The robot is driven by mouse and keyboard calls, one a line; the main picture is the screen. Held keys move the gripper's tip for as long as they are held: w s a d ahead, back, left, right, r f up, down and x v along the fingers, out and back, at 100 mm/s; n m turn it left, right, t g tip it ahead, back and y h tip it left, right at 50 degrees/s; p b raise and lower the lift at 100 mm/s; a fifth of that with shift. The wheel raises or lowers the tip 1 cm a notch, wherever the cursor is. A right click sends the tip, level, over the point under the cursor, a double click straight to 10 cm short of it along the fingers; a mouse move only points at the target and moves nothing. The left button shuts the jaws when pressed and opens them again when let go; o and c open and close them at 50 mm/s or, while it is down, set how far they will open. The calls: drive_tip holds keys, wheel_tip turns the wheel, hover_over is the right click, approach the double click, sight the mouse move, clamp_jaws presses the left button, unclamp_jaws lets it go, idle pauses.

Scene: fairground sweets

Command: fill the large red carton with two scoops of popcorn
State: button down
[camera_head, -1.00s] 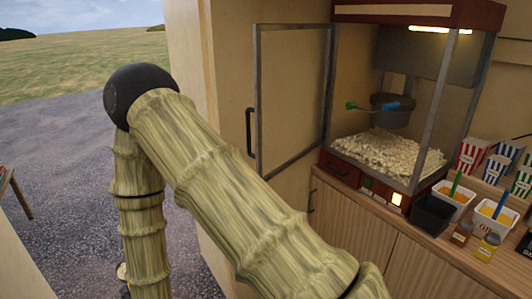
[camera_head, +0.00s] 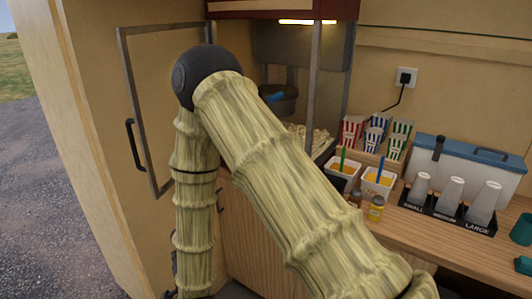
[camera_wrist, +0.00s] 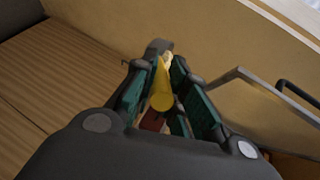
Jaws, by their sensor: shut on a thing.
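In the wrist view my gripper (camera_wrist: 163,78) is shut on a yellow rod-like handle (camera_wrist: 162,97). A dark grey part and something pale show beyond the handle, which looks like a scoop; I cannot tell what it holds. In the head view my gripper and the scoop are not seen. A red-and-white striped carton (camera_head: 350,131) stands at the left of a group on the counter, beside blue (camera_head: 375,130) and green ones. Popcorn (camera_head: 319,141) shows in the popcorn machine (camera_head: 312,62), mostly hidden behind my arm.
The machine's framed door (camera_head: 123,75) stands open at the left. Two white tubs (camera_head: 378,180) and a yellow-labelled jar (camera_head: 376,207) stand before the cartons. Cups in a labelled rack (camera_head: 448,208) and a cooler (camera_head: 468,165) are to the right. The front counter (camera_head: 450,250) has bare room.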

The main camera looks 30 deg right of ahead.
drive_tip(key=w+d+r+m+g+h+p, duration=0.1)
drive_tip(key=w+d+r+m+h+p, duration=0.1)
drive_tip(key=d+r, duration=0.5)
drive_tip(key=w+d+r+m+g+h+p, duration=0.2)
drive_tip(key=w+d+r+m+h, duration=0.2)
drive_tip(key=d, duration=1.1)
drive_tip(key=w+d+r+m+g+h+p, duration=0.2)
drive_tip(key=w+d+r, duration=0.3)
drive_tip(key=d+r, duration=0.4)
drive_tip(key=shift+d+r+m+h, duration=0.3)
drive_tip(key=shift+d+m+h, duration=0.35)
drive_tip(key=shift+d, duration=0.25)
